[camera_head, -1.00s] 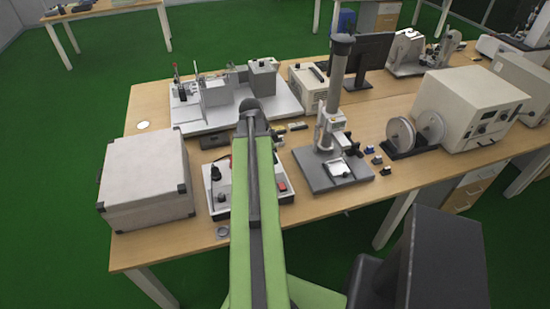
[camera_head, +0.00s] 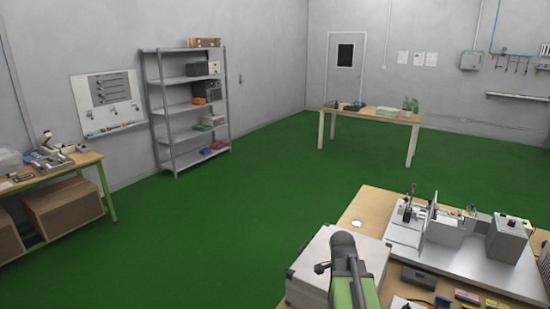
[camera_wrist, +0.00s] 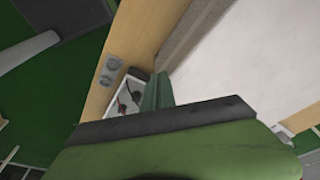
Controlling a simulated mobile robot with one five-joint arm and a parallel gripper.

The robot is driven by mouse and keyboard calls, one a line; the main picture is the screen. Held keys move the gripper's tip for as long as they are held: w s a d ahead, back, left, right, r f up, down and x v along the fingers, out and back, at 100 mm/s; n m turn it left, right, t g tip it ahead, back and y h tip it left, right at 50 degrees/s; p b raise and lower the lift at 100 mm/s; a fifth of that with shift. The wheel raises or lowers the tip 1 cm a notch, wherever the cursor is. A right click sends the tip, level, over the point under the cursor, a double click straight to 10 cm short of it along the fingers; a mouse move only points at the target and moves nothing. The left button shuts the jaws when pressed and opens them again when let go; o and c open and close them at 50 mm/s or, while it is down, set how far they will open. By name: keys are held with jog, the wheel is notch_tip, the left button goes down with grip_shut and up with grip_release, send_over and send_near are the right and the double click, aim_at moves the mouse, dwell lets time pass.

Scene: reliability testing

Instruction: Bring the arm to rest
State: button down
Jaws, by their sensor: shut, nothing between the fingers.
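My arm rises from the bottom edge of the head view, its green and dark upper part in front of the white case. My gripper's fingers are not clear in that view. In the wrist view my gripper (camera_wrist: 160,91) shows as narrow green fingers close together beyond the dark-edged green body. It is shut with nothing held. The white case (camera_wrist: 245,60) fills the upper right of the wrist view, close by the fingers; I cannot tell the exact gap. The case also shows in the head view (camera_head: 310,266), partly hidden by my arm.
The wooden workbench (camera_head: 362,207) carries a test rig (camera_head: 450,233) right of my arm. In the wrist view, a small device (camera_wrist: 126,96) lies on the bench beside the case. Open green floor (camera_head: 220,220) lies left of the bench. A shelf (camera_head: 152,95) and a far table (camera_head: 372,115) stand beyond.

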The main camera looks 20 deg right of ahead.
jog(key=w+a+n+y, duration=0.2)
jog(key=a+n, duration=1.6)
jog(key=a, duration=0.9)
jog(key=shift+w+f+n+y, duration=0.3)
jog(key=shift+w+f+n, duration=0.05)
jog(key=shift+n, duration=0.05)
jog(key=shift+d, duration=0.1)
